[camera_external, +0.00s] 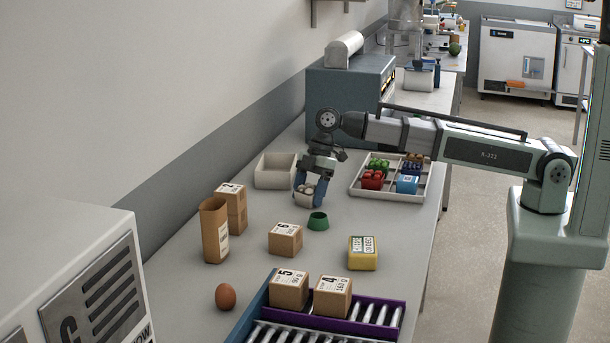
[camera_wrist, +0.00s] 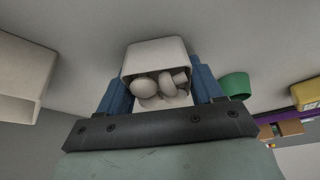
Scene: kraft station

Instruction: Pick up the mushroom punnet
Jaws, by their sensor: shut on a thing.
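The mushroom punnet (camera_wrist: 158,50) is a small whitish tub with pale mushrooms (camera_wrist: 160,84) in it. In the wrist view it sits between the two blue fingers of my gripper (camera_wrist: 160,80), which are shut on its sides. In the external view my gripper (camera_external: 310,192) points down at the far middle of the bench, with the punnet (camera_external: 304,200) low between the fingers. I cannot tell whether the punnet touches the bench or hangs just above it.
A green cup (camera_external: 318,222) stands close to the right of the punnet. An empty white bin (camera_external: 274,171) is behind left; a divided tray (camera_external: 390,192) with coloured items is right. Cardboard boxes (camera_external: 285,240), a yellow box (camera_external: 363,253), an egg (camera_external: 225,297) and a roller conveyor (camera_external: 320,325) are nearer.

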